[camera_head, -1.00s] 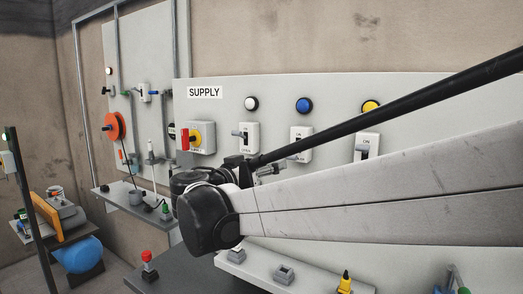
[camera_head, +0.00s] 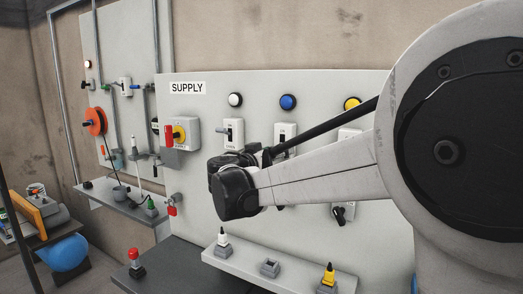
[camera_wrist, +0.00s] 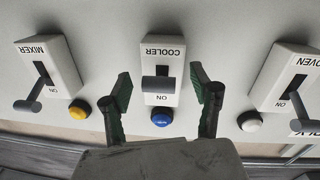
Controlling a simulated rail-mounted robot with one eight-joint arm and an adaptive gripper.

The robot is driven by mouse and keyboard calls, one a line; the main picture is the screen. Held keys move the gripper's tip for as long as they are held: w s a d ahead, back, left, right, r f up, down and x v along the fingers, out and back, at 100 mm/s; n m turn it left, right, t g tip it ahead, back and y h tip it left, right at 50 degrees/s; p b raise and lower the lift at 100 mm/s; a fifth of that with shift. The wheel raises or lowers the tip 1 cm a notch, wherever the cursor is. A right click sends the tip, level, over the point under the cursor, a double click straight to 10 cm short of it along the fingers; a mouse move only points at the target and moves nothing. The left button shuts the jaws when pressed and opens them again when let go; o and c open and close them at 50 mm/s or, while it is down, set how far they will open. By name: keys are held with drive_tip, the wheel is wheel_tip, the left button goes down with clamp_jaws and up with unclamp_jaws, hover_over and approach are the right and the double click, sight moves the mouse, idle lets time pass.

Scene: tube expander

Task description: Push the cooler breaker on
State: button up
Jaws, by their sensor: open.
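The cooler breaker (camera_wrist: 173,56) is a white box with a grey lever (camera_wrist: 157,84), in the middle of the wrist view. Its COOLER and ON labels appear upside down, with the lever handle lying crosswise just above ON. My gripper (camera_wrist: 160,78) is open, with one green-and-dark finger on each side of the breaker; no contact shows. A blue light (camera_wrist: 161,118) shows between the fingers. In the head view the cooler breaker (camera_head: 284,130) is below the blue light (camera_head: 288,102), its lower part covered by my arm. My fingers are not clear there.
In the wrist view, the mixer breaker (camera_wrist: 58,58) with a yellow light (camera_wrist: 79,110) is left; the oven breaker (camera_wrist: 291,72) with a white light (camera_wrist: 250,121) is right. In the head view, a red-yellow switch (camera_head: 180,134) is left; a ledge (camera_head: 300,277) with plugs is below.

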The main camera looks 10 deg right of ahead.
drive_tip(key=shift+d, duration=0.1)
drive_tip(key=shift+c, duration=0.5)
clamp_jaws()
